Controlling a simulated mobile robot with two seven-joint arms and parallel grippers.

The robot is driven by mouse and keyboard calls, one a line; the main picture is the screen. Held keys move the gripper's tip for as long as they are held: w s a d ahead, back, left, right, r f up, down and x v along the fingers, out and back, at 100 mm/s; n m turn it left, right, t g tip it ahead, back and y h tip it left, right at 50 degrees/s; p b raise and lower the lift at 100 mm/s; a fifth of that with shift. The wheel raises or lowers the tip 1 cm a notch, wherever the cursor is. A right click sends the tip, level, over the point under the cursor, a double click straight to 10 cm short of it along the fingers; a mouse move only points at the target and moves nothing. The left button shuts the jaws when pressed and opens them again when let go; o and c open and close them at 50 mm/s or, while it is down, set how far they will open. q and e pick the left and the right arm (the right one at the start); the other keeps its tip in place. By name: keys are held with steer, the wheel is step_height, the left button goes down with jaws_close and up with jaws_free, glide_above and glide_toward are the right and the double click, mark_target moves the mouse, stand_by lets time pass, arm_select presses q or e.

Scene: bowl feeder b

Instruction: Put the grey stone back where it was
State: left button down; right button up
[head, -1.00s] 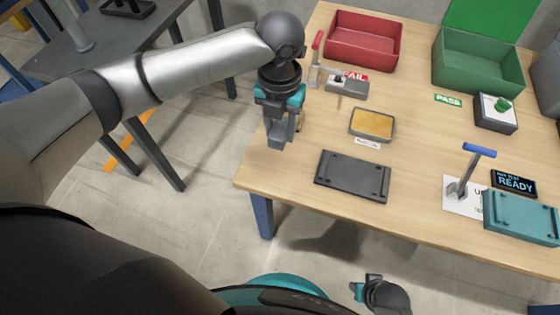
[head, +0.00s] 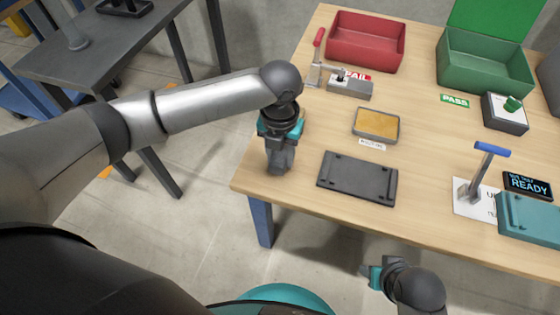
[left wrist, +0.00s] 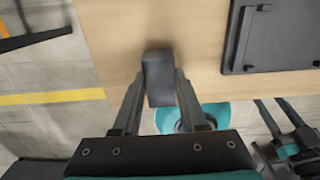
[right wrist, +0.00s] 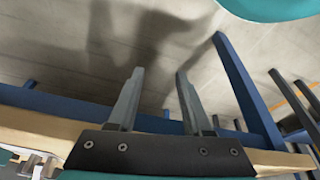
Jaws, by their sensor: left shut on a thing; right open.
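The grey stone (left wrist: 158,77) is a small dark grey block. My left gripper (left wrist: 155,92) is shut on it, with a finger on each side, in the left wrist view. In the head view my left gripper (head: 280,158) points down at the table's left edge, left of the dark grey plate. The stone (head: 277,168) is partly hidden there by the fingers; its height over the wood I cannot tell. My right gripper (right wrist: 157,88) is open and empty; in the right wrist view it faces the floor and table frame. Its fingertips are unclear in the head view.
The dark plate (head: 357,180) lies near the front edge of the table. Behind it are a shallow tray with a yellow pad (head: 376,123), a toggle clamp (head: 348,87), a red bin (head: 365,57) and a green bin (head: 484,78). A blue-handled lever (head: 480,172) stands at right.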

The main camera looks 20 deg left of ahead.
arm_select(q)
steer(key=shift+f+b, duration=0.35)
steer(key=shift+f, duration=0.7)
arm_select(e)
steer(key=shift+w+r, duration=0.25)
steer(key=shift+r, duration=0.8)
arm_select(q)
steer(key=shift+f, duration=0.15)
steer(key=shift+c, duration=2.2)
jaws_free()
